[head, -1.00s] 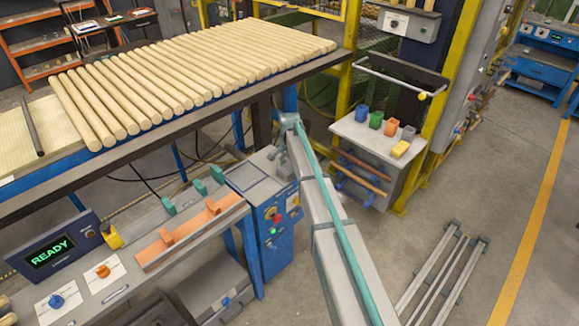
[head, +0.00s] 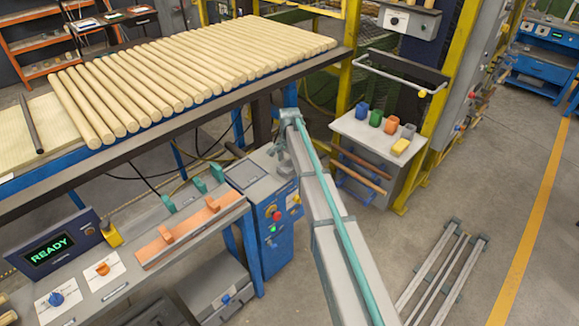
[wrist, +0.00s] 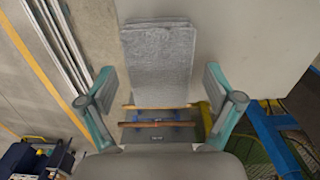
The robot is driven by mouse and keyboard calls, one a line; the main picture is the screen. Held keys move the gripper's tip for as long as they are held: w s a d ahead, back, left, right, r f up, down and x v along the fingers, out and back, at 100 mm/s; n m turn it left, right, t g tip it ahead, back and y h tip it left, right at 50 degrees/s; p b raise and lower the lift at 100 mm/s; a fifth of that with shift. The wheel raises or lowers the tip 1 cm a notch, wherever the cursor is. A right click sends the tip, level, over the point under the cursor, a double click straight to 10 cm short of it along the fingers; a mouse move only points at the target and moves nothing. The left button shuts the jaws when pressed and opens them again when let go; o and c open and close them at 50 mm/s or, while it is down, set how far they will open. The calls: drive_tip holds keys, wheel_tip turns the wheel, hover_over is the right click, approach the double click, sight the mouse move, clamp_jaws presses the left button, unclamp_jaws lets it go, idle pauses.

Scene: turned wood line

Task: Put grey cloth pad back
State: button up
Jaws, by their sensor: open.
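The grey cloth pad (wrist: 158,60) shows in the wrist view as a flat, folded-looking rectangle in the upper middle. It lies beyond and between the two fingers of my gripper (wrist: 158,82), which are spread wide with a gap on either side of the pad. Nothing is held, and I see no contact with the pad. I cannot tell how far the pad is from the fingertips.
A control bench (head: 125,290) and a table of wooden rods (head: 20,196) stand left. Metal rails (head: 440,278) lie on the floor.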

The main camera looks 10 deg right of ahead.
sight(290, 165)
wheel_tip(290, 165, up, 11)
drive_tip(key=b, duration=0.3)
drive_tip(key=s+f+n+g, duration=0.2)
drive_tip(key=s+f, duration=1.2)
drive_tip(key=s, duration=0.7)
drive_tip(key=s+f+n+g, duration=0.2)
drive_tip(key=s+f+n, duration=0.3)
drive_tip(key=s+f, duration=0.9)
drive_tip(key=s+f+n+g, duration=0.2)
drive_tip(key=s+f, duration=1.2)
drive_tip(key=s, duration=1.6)
drive_tip(key=shift+s+n+g, duration=0.2)
drive_tip(key=shift+n+g, duration=0.2)
drive_tip(key=shift+n, duration=0.7)
